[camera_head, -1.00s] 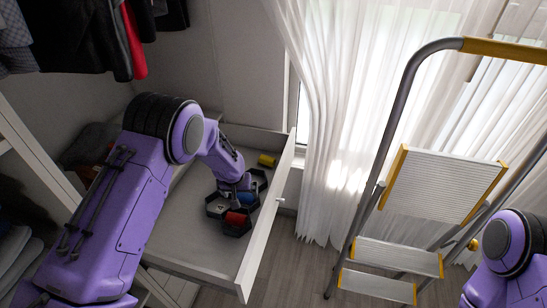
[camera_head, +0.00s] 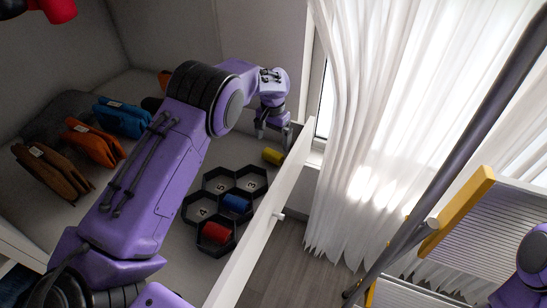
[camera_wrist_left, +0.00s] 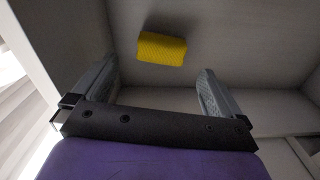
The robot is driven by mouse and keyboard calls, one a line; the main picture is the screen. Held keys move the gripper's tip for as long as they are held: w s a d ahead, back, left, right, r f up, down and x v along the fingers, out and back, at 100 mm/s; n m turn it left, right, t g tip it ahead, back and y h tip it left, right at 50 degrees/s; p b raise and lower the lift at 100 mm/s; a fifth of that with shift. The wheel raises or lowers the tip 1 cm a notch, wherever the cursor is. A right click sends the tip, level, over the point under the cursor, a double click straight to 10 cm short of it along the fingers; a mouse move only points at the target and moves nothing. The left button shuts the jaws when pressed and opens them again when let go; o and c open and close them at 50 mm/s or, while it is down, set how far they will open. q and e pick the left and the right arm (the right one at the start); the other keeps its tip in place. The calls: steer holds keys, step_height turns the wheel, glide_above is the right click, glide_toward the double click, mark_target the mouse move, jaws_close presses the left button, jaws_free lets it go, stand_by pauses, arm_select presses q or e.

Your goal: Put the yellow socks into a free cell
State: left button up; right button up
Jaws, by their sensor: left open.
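The yellow socks (camera_head: 272,156) are a small rolled bundle lying on the drawer floor near its far right corner, outside the organizer. A black hexagonal organizer (camera_head: 221,198) with numbered cells lies in the drawer. Blue socks (camera_head: 236,203) and red socks (camera_head: 214,232) each fill a cell. The cells at the upper left (camera_head: 216,181), upper right (camera_head: 252,179) and left (camera_head: 203,210) look empty. My left gripper (camera_head: 268,137) points down just above and beyond the yellow socks. In the left wrist view, its open, empty fingers (camera_wrist_left: 157,85) stand apart, with the yellow socks (camera_wrist_left: 161,48) ahead of them.
The drawer front (camera_head: 262,225) stands close to the right of the organizer. Folded blue (camera_head: 122,116), orange (camera_head: 94,142) and brown (camera_head: 53,171) items lie left of my left arm. A curtain (camera_head: 365,140) and stepladder (camera_head: 460,220) are at the right.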

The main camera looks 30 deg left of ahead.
mark_target(273, 152)
arm_select(q)
step_height(273, 152, down, 6)
steer(key=shift+w+a+f, duration=0.1)
steer(key=shift+w, duration=0.05)
steer(key=c, duration=1)
